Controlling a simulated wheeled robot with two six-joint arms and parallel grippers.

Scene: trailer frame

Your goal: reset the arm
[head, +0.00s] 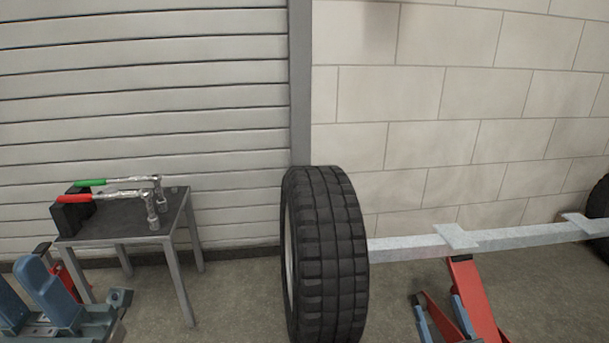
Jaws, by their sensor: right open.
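My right gripper (441,312) is at the bottom right of the head view. Its two thin blue fingers point up and stand apart, with nothing visible between them. They show in front of the red jack stand, and the rest of that arm is below the frame. My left gripper (20,280) is in the lower left corner, larger in view. Its two blue fingers are apart above a grey body, and I see nothing held between them. The left edge of the frame cuts part of it off.
A metal table (120,235) holds a green-handled wrench (118,181) and a red-handled wrench (105,197). A black tire (327,255) stands in the middle. A grey beam (400,248) runs right over the red jack stand (468,285). Floor between table and tire is clear.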

